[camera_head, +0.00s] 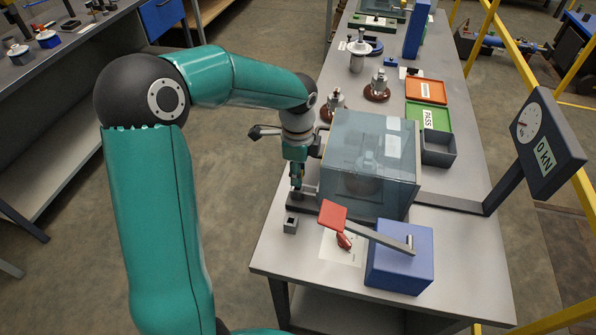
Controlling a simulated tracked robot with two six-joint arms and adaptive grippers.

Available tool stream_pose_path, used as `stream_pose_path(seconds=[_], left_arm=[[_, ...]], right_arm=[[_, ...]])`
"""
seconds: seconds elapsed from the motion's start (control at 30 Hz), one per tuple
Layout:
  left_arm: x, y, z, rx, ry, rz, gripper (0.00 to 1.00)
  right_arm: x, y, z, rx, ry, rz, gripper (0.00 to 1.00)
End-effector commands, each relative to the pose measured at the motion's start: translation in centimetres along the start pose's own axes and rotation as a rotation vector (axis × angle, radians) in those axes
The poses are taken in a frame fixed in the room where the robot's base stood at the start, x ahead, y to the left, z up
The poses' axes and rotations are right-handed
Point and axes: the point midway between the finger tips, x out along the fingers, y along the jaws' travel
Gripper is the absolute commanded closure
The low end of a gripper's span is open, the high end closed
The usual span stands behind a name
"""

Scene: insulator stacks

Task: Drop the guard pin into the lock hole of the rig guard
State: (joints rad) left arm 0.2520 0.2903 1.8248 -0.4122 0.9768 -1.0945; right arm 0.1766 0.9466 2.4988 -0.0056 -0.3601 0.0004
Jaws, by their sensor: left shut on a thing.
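The rig guard (368,165) is a see-through grey-blue box at the front of the bench, closed over a dim object inside. My left gripper (297,186) points down close beside the guard's left side, over the dark base plate. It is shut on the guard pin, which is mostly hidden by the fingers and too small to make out. The lock hole cannot be made out; it seems hidden around the gripper. A small grey block with a dark opening (290,225) stands on the bench just in front of the gripper. My right gripper is not in view.
A blue box (400,270) with a red-ended lever (334,215) stands at the front right. A gauge (538,143) reading 0 kN leans at the right. Green (428,116) and orange (427,90) trays and several insulators stand behind the guard.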

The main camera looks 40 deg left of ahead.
Motion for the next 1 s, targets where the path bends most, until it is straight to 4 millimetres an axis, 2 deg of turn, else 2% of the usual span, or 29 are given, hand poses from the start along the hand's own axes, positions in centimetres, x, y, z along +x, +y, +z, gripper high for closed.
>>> stream_pose_path(seconds=[1.0], left_arm=[[2.7, 0.0, 0.0, 0.000, -0.001, 0.001, 1.00]], right_arm=[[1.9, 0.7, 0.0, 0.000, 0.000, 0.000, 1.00]])
